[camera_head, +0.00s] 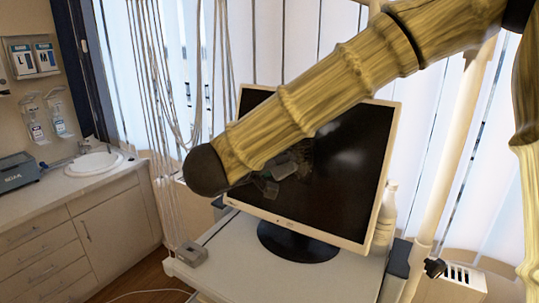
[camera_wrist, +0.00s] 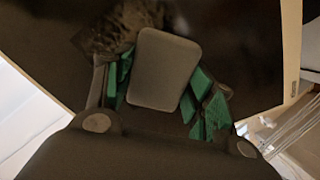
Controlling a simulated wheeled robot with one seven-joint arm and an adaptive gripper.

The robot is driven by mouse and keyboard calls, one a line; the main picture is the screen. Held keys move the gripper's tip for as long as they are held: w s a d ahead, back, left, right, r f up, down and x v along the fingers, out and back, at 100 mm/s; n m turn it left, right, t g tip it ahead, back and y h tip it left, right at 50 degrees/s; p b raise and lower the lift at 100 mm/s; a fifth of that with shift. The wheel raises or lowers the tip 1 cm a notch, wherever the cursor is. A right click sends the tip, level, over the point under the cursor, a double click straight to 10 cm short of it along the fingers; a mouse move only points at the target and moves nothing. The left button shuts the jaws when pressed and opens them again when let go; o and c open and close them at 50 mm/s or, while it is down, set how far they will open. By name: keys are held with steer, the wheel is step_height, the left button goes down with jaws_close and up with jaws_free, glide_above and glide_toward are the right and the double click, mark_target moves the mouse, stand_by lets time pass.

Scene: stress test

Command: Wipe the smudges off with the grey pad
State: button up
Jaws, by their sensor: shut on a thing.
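My gripper (camera_head: 268,187) is in front of the dark monitor screen (camera_head: 345,180), partly hidden by my arm in the head view. In the wrist view its green fingers (camera_wrist: 160,95) are shut on the grey pad (camera_wrist: 165,62), one on each side. The pad also shows small in the head view (camera_head: 286,170). A brownish, mottled smudge (camera_wrist: 112,32) lies on the screen just beyond the pad's upper left in the wrist view. A faint smudged patch (camera_head: 304,150) shows near the pad in the head view. I cannot tell whether the pad touches the screen.
The monitor stands on a round black base (camera_head: 298,246) on a white table (camera_head: 340,280). A white bottle (camera_head: 386,215) stands behind its right edge. A small grey box (camera_head: 191,254) with cords is at the table's left. A counter with a sink (camera_head: 95,163) is at left.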

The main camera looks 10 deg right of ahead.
mark_target(298, 151)
steer(key=shift+s+d+p, duration=2.25)
steer(key=shift+s+d, duration=0.35)
steer(key=shift+d, duration=0.15)
steer(key=shift+f, duration=0.1)
steer(key=w+a, duration=0.7)
steer(key=shift+w+a, duration=0.4)
steer(key=shift+w+d+r, duration=0.2)
steer(key=shift+r, duration=0.55)
steer(key=shift+w+d+r, duration=0.15)
steer(key=shift+d+r, duration=0.05)
steer(key=shift+r, duration=0.5)
steer(key=shift+s+d, duration=2.6)
steer(key=shift+s, duration=0.05)
steer(key=shift+d, duration=0.1)
steer(key=shift+s+d, duration=1.2)
steer(key=shift+s, duration=0.1)
steer(key=shift+w+a, duration=0.1)
steer(key=shift+a, duration=0.05)
steer(key=shift+w+a, duration=1.25)
steer(key=shift+a, duration=0.05)
